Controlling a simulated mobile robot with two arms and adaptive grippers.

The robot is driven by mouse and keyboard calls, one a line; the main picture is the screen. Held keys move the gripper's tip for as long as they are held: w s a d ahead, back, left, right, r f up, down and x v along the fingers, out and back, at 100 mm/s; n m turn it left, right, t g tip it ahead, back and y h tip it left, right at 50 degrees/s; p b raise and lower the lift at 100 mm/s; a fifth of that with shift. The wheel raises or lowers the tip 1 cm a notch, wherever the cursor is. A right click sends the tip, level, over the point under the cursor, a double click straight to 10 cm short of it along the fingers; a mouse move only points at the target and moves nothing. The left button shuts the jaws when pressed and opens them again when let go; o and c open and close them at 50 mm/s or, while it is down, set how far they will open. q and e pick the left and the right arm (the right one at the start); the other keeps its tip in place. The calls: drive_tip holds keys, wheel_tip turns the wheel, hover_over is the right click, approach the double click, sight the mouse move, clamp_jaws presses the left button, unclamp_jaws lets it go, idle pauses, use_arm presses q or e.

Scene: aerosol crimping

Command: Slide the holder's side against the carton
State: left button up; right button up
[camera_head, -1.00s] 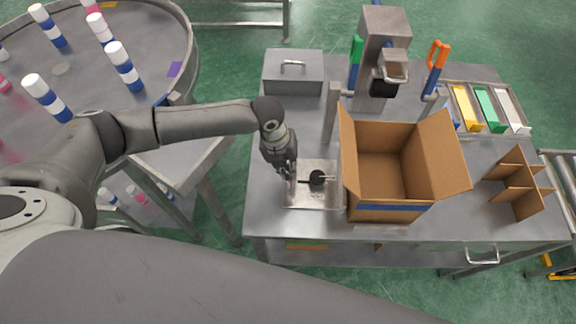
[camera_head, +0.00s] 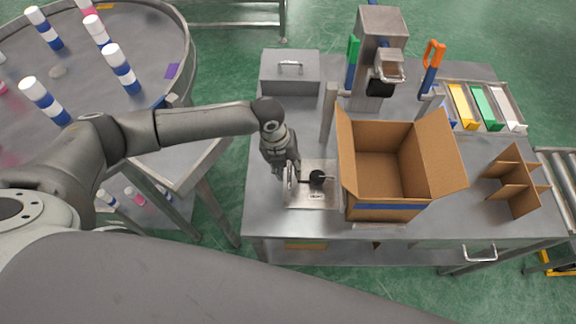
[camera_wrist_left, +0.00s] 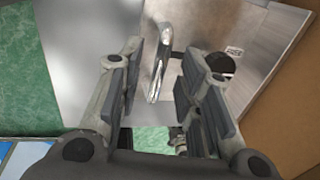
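The holder (camera_head: 325,203) is a flat metal plate with a black round knob on it, on the steel table left of the open cardboard carton (camera_head: 397,211). It also shows in the wrist view (camera_wrist_left: 250,38), with the brown carton (camera_wrist_left: 290,122) along its right edge. The carton's flap overhangs there, so I cannot tell whether they touch. My left gripper (camera_head: 290,181) is low over the holder's left part. In the wrist view its fingers (camera_wrist_left: 157,88) are apart, with a shiny upright metal handle between them and gaps on both sides. My right gripper is out of view.
A cardboard divider (camera_head: 515,182) lies right of the carton. A metal post (camera_head: 328,112) and a press (camera_head: 378,45) stand behind, with a lidded metal box (camera_head: 290,72) at back left. A round table (camera_head: 150,40) with several bottles is at far left.

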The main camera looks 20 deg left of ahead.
use_arm(q)
wheel_tip(320, 180, up, 12)
drive_tip(key=a, duration=0.2)
drive_tip(key=shift+s+a, duration=0.15)
drive_tip(key=shift+s, duration=0.15)
drive_tip(key=shift+f, duration=0.15)
